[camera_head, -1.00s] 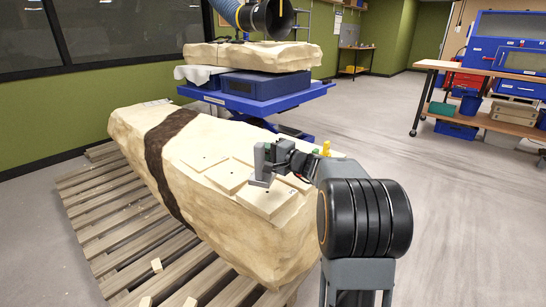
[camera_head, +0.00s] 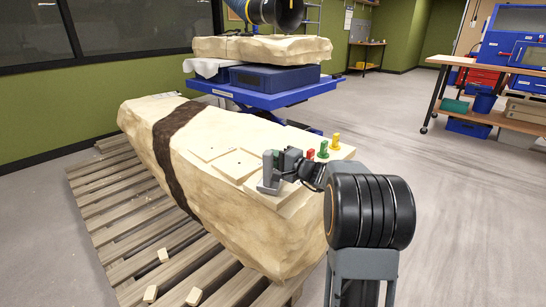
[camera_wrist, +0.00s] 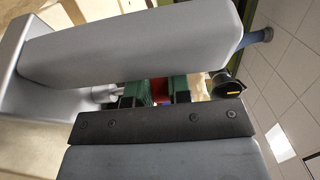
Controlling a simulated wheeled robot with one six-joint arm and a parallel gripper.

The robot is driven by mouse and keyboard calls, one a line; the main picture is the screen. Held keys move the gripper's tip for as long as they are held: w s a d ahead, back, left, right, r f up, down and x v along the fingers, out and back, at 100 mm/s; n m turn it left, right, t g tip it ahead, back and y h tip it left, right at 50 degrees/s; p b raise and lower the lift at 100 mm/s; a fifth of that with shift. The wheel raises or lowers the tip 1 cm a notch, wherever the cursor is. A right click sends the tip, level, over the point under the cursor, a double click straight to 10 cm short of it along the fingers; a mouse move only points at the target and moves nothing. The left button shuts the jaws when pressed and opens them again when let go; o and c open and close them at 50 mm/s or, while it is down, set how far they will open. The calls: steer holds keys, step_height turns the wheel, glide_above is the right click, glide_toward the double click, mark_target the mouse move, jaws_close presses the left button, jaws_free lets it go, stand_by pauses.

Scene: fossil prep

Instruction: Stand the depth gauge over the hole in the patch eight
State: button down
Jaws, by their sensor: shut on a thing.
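My gripper (camera_head: 279,161) is shut on the grey depth gauge (camera_head: 267,178), an upright bar with a flat foot. In the head view the gauge is roughly upright at the left edge of the nearest pale patch (camera_head: 290,203). I cannot tell whether its foot touches the patch. In the wrist view the grey gauge (camera_wrist: 140,45) fills the upper part, with its wide foot at left. No number is readable on the patch, and no hole shows clearly under the foot.
The patches lie on a big plaster block (camera_head: 225,215) with a dark band, on a wooden pallet (camera_head: 120,240). Farther patches (camera_head: 238,165) lie behind the gauge. Red (camera_head: 310,154), green (camera_head: 323,150) and yellow (camera_head: 336,143) pieces stand right of my gripper. Open floor lies right.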

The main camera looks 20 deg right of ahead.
steer(key=shift+f+b, duration=0.5)
steer(key=shift+b, duration=0.25)
stand_by(0.7)
